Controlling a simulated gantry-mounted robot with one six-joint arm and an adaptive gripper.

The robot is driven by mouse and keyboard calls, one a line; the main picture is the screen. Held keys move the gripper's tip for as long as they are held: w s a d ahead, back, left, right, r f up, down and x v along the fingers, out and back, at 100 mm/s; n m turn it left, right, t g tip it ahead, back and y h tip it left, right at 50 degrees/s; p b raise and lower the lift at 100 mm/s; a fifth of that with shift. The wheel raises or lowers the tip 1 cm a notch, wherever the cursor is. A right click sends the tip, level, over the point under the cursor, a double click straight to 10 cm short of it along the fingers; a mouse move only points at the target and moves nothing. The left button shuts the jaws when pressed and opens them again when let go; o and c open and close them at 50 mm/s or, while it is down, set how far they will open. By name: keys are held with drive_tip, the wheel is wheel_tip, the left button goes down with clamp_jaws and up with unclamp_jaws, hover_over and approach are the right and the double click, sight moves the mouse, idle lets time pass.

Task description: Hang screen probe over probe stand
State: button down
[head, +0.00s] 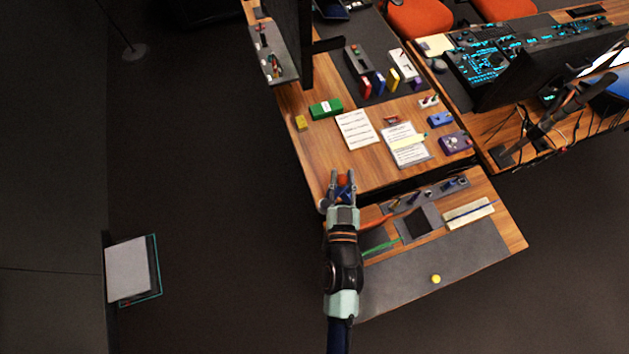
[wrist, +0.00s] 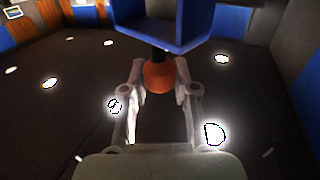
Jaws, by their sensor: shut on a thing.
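My gripper (head: 342,180) is shut on a rounded orange-red part, seen between its fingers in the head view. In the wrist view my gripper (wrist: 156,68) has a finger on each side of this orange-red knob (wrist: 159,78), which I take to be the screen probe's grip. A short dark neck joins it to a blue angular piece (wrist: 165,38) beyond. In the head view my gripper is over the left edge of the wooden desk, near its front corner. A grey rail (head: 398,205) with several small upright fittings lies to the right; I cannot tell whether it is the probe stand.
A lower side table with a dark mat (head: 465,265) carries a yellow ball (head: 436,279), a dark square pad (head: 417,222) and a pale tray (head: 468,213). Paper sheets (head: 357,129) and a green box (head: 325,108) lie on the desk. Open floor lies left.

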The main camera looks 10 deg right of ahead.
drive_tip(key=s+d+m+g+h+b, duration=0.1)
drive_tip(key=s+d+m+h+b, duration=0.1)
drive_tip(key=s+d, duration=0.3)
drive_tip(key=s+d+m+g+h+b, duration=0.2)
drive_tip(key=s+d+h+b, duration=0.2)
drive_tip(key=d, duration=1)
drive_tip(key=shift+s+d+f+m+h, duration=0.2)
drive_tip(key=shift+s+m+h, duration=0.15)
drive_tip(key=shift+s, duration=0.55)
drive_tip(key=shift+f+b, duration=0.1)
drive_tip(key=shift+b, duration=0.3)
drive_tip(key=shift+w+d+b, duration=0.95)
drive_tip(key=shift+d+b, duration=3.15)
drive_tip(key=shift+d, duration=2.4)
drive_tip(key=f+b, duration=0.5)
drive_tip(key=f, duration=0.1)
drive_tip(key=f+b, duration=0.6)
drive_tip(key=a+f+b, duration=0.1)
drive_tip(key=f+b, duration=0.5)
drive_tip(key=shift+s+f, duration=0.1)
drive_tip(key=shift+f, duration=0.15)
